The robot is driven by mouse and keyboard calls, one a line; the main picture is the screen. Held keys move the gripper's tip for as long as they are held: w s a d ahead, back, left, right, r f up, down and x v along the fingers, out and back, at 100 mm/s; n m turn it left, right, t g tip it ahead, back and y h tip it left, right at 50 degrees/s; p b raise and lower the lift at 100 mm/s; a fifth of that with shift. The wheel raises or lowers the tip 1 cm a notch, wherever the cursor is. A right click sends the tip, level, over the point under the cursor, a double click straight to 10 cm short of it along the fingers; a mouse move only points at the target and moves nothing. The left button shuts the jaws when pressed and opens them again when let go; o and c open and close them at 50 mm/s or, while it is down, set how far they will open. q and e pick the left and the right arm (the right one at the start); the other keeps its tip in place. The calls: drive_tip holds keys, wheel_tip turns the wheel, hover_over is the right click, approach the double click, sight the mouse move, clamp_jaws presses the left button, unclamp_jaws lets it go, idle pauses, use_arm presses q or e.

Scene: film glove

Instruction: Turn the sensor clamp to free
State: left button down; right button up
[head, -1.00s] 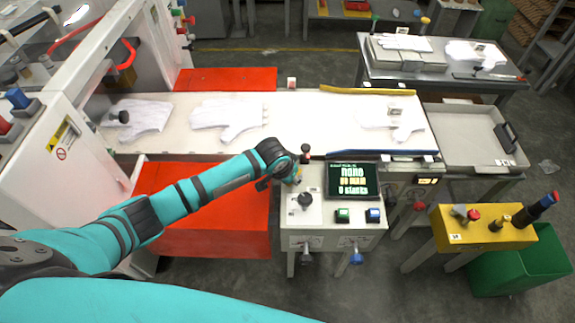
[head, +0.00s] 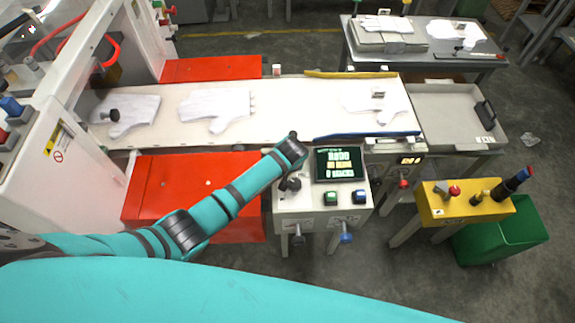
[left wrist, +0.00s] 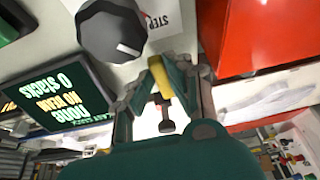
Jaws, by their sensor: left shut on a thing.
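My left gripper (left wrist: 158,72) is shut on a small yellow piece (left wrist: 157,70), seen between its fingertips in the left wrist view. I take this piece for the lever of the sensor clamp, but most of it is hidden by the fingers. A dark T-shaped knob on a stem (left wrist: 166,127) shows between the fingers, behind the grip. In the head view my left wrist (head: 291,150) hangs over the back left corner of the white control box (head: 290,205) and hides the clamp. My right gripper is not in view.
A round black knob (left wrist: 110,30) marked with a white line sits close beside my fingers. The screen (head: 340,165) reads "none" and "0 stacks". Green (head: 330,198) and blue (head: 359,197) buttons are in front of it. Gloves (head: 218,108) lie on the white belt behind.

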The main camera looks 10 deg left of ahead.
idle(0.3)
use_arm(q)
drive_tip(key=c, duration=1.3)
unclamp_jaws()
drive_tip(key=v, duration=1.2)
drive_tip(key=shift+d, duration=0.1)
